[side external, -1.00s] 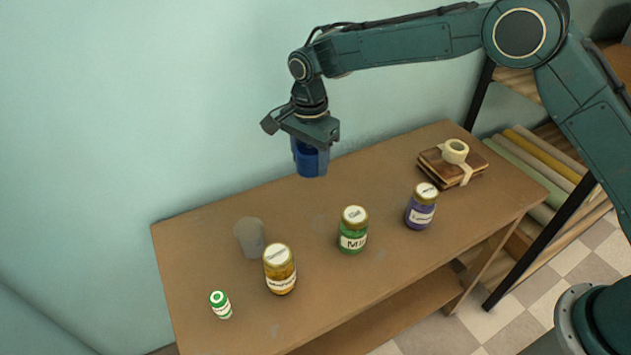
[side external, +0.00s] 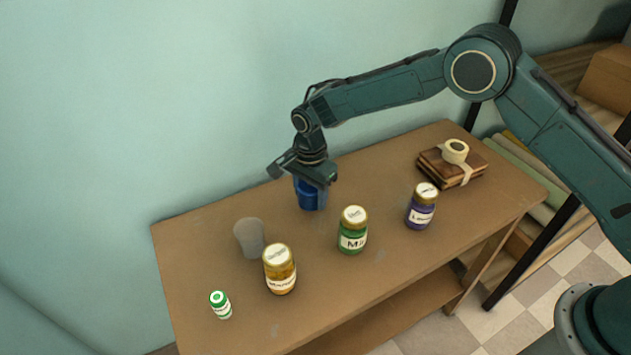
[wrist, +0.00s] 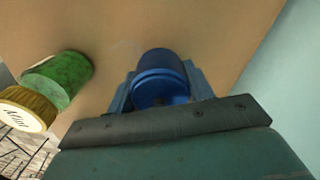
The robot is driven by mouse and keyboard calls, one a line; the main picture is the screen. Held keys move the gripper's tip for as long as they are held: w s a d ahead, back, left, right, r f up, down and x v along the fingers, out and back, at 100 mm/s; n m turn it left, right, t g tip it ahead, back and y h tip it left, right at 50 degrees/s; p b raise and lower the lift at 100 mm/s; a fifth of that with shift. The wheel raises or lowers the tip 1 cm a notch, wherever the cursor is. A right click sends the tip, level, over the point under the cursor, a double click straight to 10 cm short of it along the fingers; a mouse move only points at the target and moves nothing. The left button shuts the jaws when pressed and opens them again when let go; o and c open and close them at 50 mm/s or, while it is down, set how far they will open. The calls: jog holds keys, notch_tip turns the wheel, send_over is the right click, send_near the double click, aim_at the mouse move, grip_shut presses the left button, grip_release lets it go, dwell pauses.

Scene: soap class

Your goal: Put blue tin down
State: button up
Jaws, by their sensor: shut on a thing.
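The blue tin (side external: 310,196) is upright below my gripper (side external: 308,184) at the back middle of the table (side external: 385,170). My gripper is shut on the tin. In the wrist view the blue tin (wrist: 160,80) sits between the fingers of my gripper (wrist: 163,88), with the brown tabletop (wrist: 120,25) beyond it. The tin's base is at or very near the tabletop. I cannot tell whether it touches.
A green mint jar (side external: 352,230) stands in front and right of the tin. A grey cup (side external: 250,238), an amber jar (side external: 279,269) and a small green-capped bottle (side external: 220,304) are left. A purple jar (side external: 421,206) and taped brown bundle (side external: 452,165) are right.

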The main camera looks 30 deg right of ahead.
jog(key=shift+f, duration=1.25)
jog(key=shift+f, duration=0.15)
jog(key=o, duration=1.1)
notch_tip(320, 180, up, 11)
jog(key=shift+r, duration=0.6)
